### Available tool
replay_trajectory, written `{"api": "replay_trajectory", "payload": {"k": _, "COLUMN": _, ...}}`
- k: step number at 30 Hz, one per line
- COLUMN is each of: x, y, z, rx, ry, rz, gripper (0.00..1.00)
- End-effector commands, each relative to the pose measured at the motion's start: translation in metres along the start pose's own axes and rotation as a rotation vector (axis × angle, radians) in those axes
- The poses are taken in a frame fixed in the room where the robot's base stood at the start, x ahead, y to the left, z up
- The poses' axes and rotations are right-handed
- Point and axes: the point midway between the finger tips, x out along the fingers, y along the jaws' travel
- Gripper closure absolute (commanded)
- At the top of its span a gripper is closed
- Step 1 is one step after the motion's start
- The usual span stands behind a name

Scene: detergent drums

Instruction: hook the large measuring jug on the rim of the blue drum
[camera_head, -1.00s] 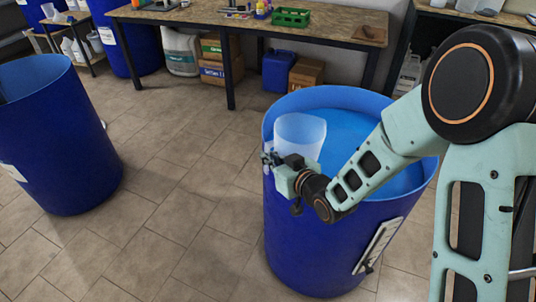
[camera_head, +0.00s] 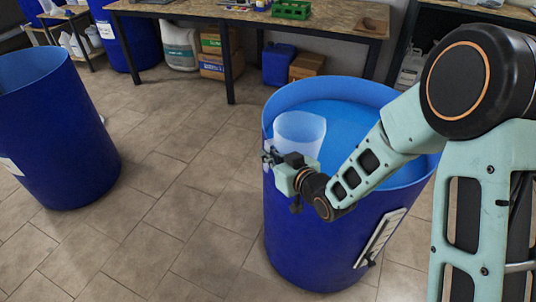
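The blue drum (camera_head: 310,235) stands open on the floor right of centre, its inside lighter blue. The large measuring jug (camera_head: 299,132) is pale and translucent, roughly upright, and shows against the inside of the drum close to its left rim. My gripper (camera_head: 269,157) is at the drum's left rim, at the jug's lower left. It seems shut on the jug, which keeps its place against the gripper while the drum shifts in view. The fingertips are small and dark, and the jug's handle cannot be made out. Whether the jug touches the rim cannot be told.
Another blue drum (camera_head: 55,135) stands at the left, with clear tiled floor between the two. A workbench (camera_head: 240,17) runs along the back, with a green crate (camera_head: 291,9) on top and boxes (camera_head: 307,66) and containers beneath. My arm covers the drum's right side.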

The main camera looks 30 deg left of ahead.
Motion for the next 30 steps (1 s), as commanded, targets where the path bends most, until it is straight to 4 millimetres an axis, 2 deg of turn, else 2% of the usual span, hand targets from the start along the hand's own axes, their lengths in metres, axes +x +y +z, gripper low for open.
{"api": "replay_trajectory", "payload": {"k": 8, "x": -0.0001, "y": 0.0, "z": 0.0003, "rx": 0.001, "ry": -0.001, "rz": 0.0, "gripper": 1.0}}
{"api": "replay_trajectory", "payload": {"k": 12, "x": 0.0, "y": 0.0001, "z": 0.0003, "rx": 0.001, "ry": -0.001, "rz": 0.0, "gripper": 0.84}}
{"api": "replay_trajectory", "payload": {"k": 15, "x": 0.0, "y": 0.0008, "z": 0.0001, "rx": 0.001, "ry": 0.0, "rz": 0.002, "gripper": 0.75}}
{"api": "replay_trajectory", "payload": {"k": 30, "x": -0.005, "y": 0.0062, "z": -0.0003, "rx": 0.002, "ry": 0.0, "rz": 0.012, "gripper": 0.75}}
